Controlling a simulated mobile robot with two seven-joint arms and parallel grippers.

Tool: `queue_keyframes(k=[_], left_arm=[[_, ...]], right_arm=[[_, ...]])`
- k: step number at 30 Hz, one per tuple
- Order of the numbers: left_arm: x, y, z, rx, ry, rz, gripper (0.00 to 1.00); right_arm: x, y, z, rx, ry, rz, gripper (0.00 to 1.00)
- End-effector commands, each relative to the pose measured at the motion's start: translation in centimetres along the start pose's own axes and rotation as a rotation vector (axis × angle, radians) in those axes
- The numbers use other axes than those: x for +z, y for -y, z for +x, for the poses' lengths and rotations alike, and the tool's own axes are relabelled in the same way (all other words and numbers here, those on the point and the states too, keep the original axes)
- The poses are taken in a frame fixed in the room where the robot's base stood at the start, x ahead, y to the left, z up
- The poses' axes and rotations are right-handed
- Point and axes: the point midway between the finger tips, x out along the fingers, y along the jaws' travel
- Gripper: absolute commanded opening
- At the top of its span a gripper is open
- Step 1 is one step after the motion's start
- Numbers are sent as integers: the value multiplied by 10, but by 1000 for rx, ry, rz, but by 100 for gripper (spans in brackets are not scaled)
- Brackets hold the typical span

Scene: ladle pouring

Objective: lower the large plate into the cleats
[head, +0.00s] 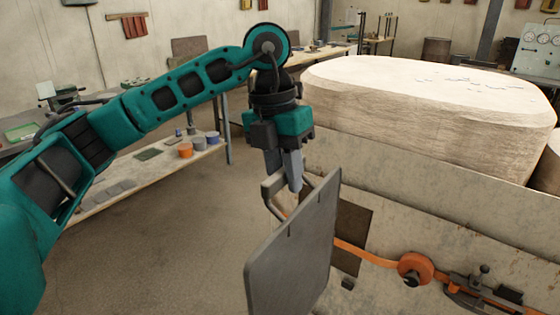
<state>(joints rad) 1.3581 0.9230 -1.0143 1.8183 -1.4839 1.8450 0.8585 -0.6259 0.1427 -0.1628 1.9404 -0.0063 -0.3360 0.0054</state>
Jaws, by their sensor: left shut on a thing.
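The large plate (292,252) is a grey flat panel with rounded corners, hanging upright and turned at an angle in the lower middle of the head view. Two short dark slots show near its top edge. My left gripper (291,186) is above the plate, pointing down and shut on the bent handle (270,187) at the plate's far side. Part of the handle is hidden by the fingers and the plate. I cannot pick out the cleats. My right gripper is not in view.
A low bench (150,172) with pots stands left; floor between is clear.

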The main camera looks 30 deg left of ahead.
Motion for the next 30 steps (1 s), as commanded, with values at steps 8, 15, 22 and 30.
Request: queue_keyframes(k=[8,15,22,30], left_arm=[[2,5,17,-3,-70,429,0],[1,8,35,-2,-139,812,0],[1,11,52,0,-203,1187,0],[-1,14,72,1,-284,1638,0]], right_arm=[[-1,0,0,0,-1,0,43],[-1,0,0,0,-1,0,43],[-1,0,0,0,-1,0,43],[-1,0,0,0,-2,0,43]])
